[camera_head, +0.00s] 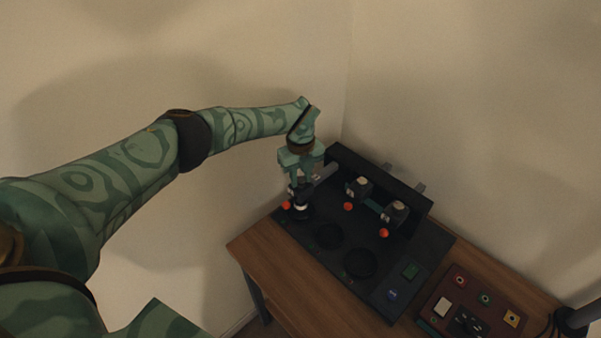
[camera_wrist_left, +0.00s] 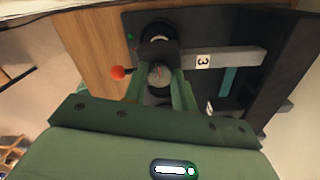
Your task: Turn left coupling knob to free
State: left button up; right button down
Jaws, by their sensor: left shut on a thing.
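My left gripper (camera_head: 299,182) points down at the leftmost station of a dark fixture board (camera_head: 405,255). In the left wrist view its two green fingers (camera_wrist_left: 158,88) are closed on either side of a grey rounded knob (camera_wrist_left: 157,72), the left coupling knob, and hold it. A red ball (camera_wrist_left: 118,72) on a short stem sticks out to the left of the knob in that view. The red ball also shows in the head view (camera_head: 286,205). The gripper mostly hides the knob in the head view. My right gripper is not seen.
A grey bar labelled 3 (camera_wrist_left: 215,59) runs right from the knob. Two more stations with red balls (camera_head: 348,206) (camera_head: 384,233) stand to the right, before a dark upright block (camera_head: 400,186). A reddish control panel (camera_head: 468,306) lies further right on the wooden table (camera_head: 262,262).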

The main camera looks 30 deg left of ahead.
aim_at(300, 179)
pick_arm(q)
jog(key=shift+n, duration=0.4)
jog(key=o, duration=1)
jog(key=shift+r, duration=0.15)
notch_tip(300, 179, up, 16)
jog(key=p, duration=0.3)
jog(key=shift+a, duration=0.1)
